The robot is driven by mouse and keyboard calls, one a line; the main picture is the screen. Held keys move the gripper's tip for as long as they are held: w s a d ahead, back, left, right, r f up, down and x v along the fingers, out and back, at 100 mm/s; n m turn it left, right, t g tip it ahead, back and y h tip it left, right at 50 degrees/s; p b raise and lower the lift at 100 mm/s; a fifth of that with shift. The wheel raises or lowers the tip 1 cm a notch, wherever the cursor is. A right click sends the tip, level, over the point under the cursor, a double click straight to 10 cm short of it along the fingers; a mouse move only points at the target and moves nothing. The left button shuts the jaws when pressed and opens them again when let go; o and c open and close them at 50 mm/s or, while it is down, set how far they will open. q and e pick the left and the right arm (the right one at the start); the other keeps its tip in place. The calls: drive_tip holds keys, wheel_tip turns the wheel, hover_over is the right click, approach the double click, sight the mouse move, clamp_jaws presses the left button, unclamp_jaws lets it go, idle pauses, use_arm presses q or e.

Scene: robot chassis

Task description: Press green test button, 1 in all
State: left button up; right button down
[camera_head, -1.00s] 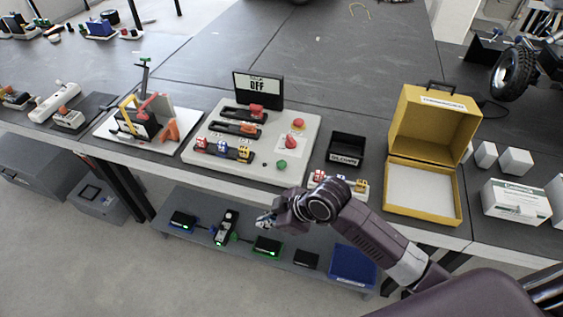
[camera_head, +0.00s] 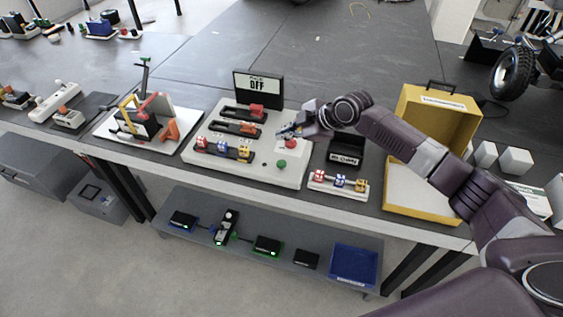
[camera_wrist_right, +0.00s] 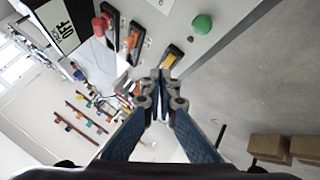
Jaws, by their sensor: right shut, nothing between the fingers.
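The green button (camera_head: 281,164) sits near the front right corner of a white panel (camera_head: 262,177) on the table. It also shows as a green dome at the top of the right wrist view (camera_wrist_right: 202,24). My right gripper (camera_head: 284,133) is shut and empty. It is over the right part of the panel, behind the green button in the head view and apart from it. It covers part of the red knob (camera_head: 291,144). In the right wrist view the closed fingertips (camera_wrist_right: 160,76) point towards the panel. My left gripper is not in view.
A display (camera_head: 258,87) reading OFF stands at the panel's back. Slider switches (camera_head: 238,128) fill its left side. Right of the panel are a black bin (camera_head: 345,158), a small white board (camera_head: 338,188) and an open yellow box (camera_head: 428,203). A lower shelf (camera_head: 200,241) holds several devices.

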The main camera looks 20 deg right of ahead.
sight(283, 163)
wheel_tip(283, 163, down, 9)
drive_tip(key=b, duration=0.6)
drive_tip(key=shift+r+b, duration=0.1)
drive_tip(key=shift+b, duration=0.25)
idle(1.2)
drive_tip(key=shift+f+b, duration=0.3)
drive_tip(key=shift+f, duration=0.1)
drive_tip(key=shift+s+f+b, duration=0.1)
drive_tip(key=shift+f+b, duration=0.4)
drive_tip(key=shift+f, duration=0.2)
idle(0.6)
drive_tip(key=shift+r, duration=0.15)
drive_tip(key=shift+r+p, duration=0.75)
drive_tip(key=shift+r, duration=0.15)
